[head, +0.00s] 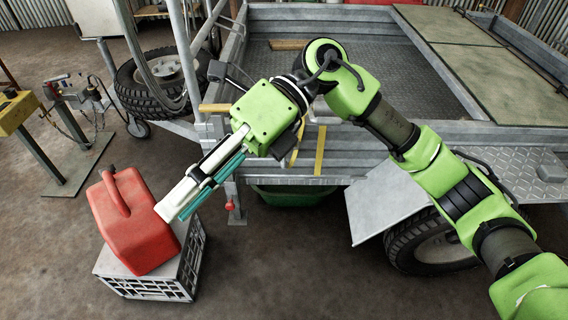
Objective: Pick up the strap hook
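Yellow straps (320,151) hang down the near side of the grey metal trailer (345,170). I cannot clearly make out a strap hook; the arm and gripper cover part of that side. My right gripper (180,207) reaches down and left from its green wrist, in front of the trailer's near left corner. Its long white and teal fingers lie close together in the picture, their tips over the edge of a red fuel can. The viewing angle does not show whether they are apart, and I see nothing held. My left gripper is not in view.
The red fuel can (130,215) stands on a grey crate (147,287) at the lower left. A spare tyre (137,88) and a yellow-topped stand (17,112) are farther back. A trailer wheel (432,240) is at the right. The floor in front is clear.

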